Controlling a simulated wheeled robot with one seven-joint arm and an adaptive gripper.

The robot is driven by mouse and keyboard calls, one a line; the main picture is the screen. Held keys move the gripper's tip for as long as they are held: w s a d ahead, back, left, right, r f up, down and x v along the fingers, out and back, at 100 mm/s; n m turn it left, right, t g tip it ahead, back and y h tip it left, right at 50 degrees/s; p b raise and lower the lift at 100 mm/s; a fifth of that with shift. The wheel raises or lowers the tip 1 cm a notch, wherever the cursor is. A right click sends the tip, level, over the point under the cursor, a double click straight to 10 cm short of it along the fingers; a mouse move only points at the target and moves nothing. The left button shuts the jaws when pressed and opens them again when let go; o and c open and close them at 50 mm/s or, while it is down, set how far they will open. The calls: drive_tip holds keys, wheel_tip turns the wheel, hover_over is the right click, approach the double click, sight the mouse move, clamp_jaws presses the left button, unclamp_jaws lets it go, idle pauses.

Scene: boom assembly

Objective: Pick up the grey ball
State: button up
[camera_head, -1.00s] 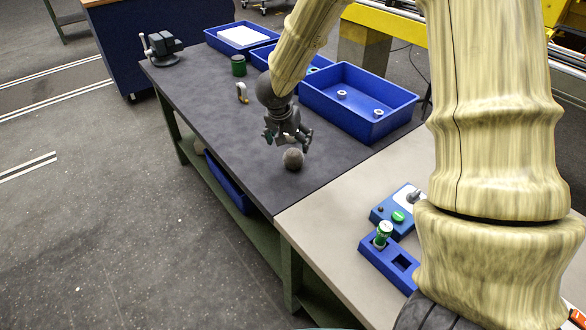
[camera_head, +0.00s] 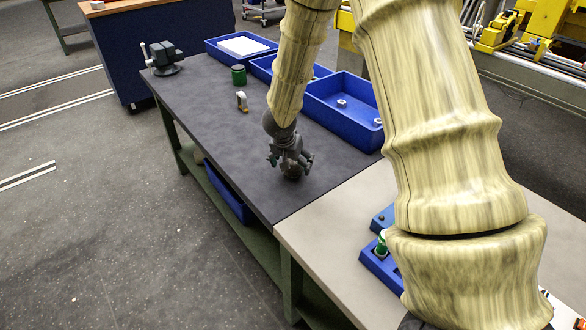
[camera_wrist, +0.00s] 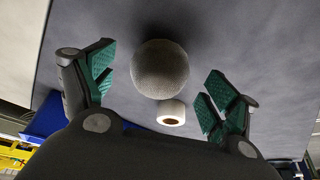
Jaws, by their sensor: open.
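The grey ball (camera_head: 292,174) rests on the dark table top, partly hidden behind my gripper (camera_head: 290,160) in the head view. In the wrist view the ball (camera_wrist: 160,68) is round, rough and grey, and lies between the two green-padded fingers of my gripper (camera_wrist: 160,92). The fingers are spread wide, with a gap on each side of the ball, and hold nothing.
A white ring-shaped piece (camera_wrist: 171,112) shows just below the ball in the wrist view. A tape-like roll (camera_head: 242,101), a green can (camera_head: 239,75) and a vise (camera_head: 163,58) stand farther back. A blue bin (camera_head: 318,113) lies to the right.

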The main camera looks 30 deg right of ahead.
drive_tip(key=shift+x, duration=1.15)
drive_tip(key=c, duration=1.1)
